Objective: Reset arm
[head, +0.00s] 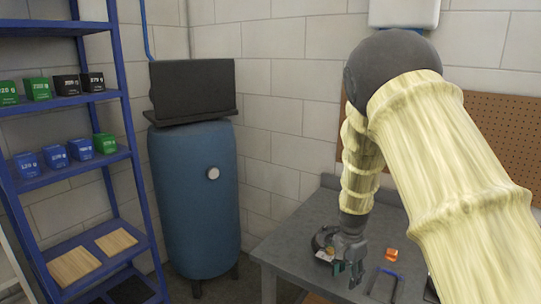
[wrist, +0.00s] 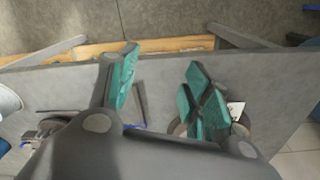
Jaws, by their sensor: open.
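My gripper (head: 347,272) hangs at the end of my arm over the left part of the grey table (head: 290,240), pointing down in the head view. In the wrist view my gripper (wrist: 162,72) shows two fingers with green pads, spread apart with nothing between them. The table's grey top (wrist: 60,85) lies beyond the fingers. I cannot tell the exact height of the fingertips above the table.
A dark round object (head: 322,238), a small orange object (head: 389,256) and a dark U-shaped frame (head: 382,284) are on the table near my gripper. A blue tank (head: 196,195) stands left of it. A blue shelf (head: 133,160) holds several small boxes. A brown pegboard (head: 500,125) is behind.

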